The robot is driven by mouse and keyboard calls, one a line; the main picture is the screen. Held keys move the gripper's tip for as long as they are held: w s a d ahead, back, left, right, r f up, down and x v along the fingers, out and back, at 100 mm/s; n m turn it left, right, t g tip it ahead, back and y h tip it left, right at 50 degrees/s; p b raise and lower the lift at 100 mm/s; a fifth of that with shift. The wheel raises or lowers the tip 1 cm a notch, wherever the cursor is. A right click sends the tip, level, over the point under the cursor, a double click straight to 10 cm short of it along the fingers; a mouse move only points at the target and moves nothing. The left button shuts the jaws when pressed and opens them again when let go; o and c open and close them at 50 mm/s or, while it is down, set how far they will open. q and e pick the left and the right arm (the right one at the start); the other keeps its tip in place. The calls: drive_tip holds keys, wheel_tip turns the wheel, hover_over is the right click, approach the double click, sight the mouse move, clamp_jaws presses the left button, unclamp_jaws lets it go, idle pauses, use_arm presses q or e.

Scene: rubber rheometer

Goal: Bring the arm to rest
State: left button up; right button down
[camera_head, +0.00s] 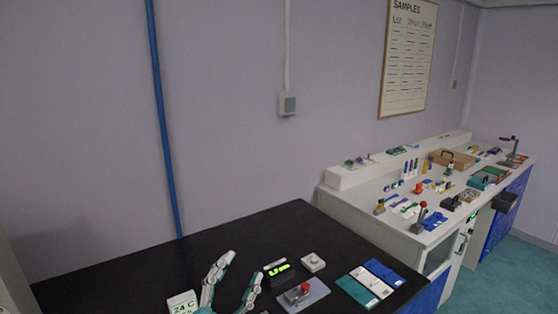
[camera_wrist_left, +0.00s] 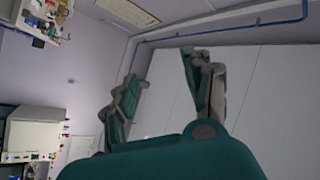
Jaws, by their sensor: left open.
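My left gripper (camera_head: 238,278) shows at the bottom of the head view, with its two green-and-grey fingers spread apart over the left part of the black bench (camera_head: 140,283). In the left wrist view the same gripper (camera_wrist_left: 160,75) is open, with nothing between its fingers, and wall and ceiling show beyond it. My left arm itself is mostly out of the head view. My right gripper is not seen in either view.
Right of the fingers on the black bench are a small device with a green display (camera_head: 279,270), a grey plate with a red part (camera_head: 302,295), a white block (camera_head: 313,262) and coloured cards (camera_head: 370,283). A white bench (camera_head: 360,204) with many small items stands further right.

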use_arm(q)
drive_tip(key=s+a+f+n+g+y, duration=0.2)
drive_tip(key=a+f+n+g+y, duration=0.1)
drive_tip(key=a+f+n+y, duration=0.4)
drive_tip(key=s+a+f+n+g+y, duration=0.25)
drive_tip(key=a+f, duration=0.25)
drive_tip(key=f, duration=0.4)
drive_tip(key=s+a+f+n+g, duration=0.1)
drive_tip(key=s+f+g, duration=0.55)
drive_tip(key=s, duration=0.35)
drive_tip(key=s+f+n+g, duration=0.1)
drive_tip(key=s+f+g, duration=0.4)
drive_tip(key=s+f, duration=0.45)
drive_tip(key=s+f+g+b, duration=0.1)
drive_tip(key=s+f+b, duration=0.2)
drive_tip(key=f, duration=2.5)
drive_tip(key=s+a+f+g+b, duration=0.1)
drive_tip(key=s+a+f+b, duration=0.1)
drive_tip(key=s+f, duration=1.4)
drive_tip(key=shift+s+a+f+m, duration=0.15)
drive_tip(key=shift+a+f+m, duration=0.3)
drive_tip(key=shift+a+f, duration=0.2)
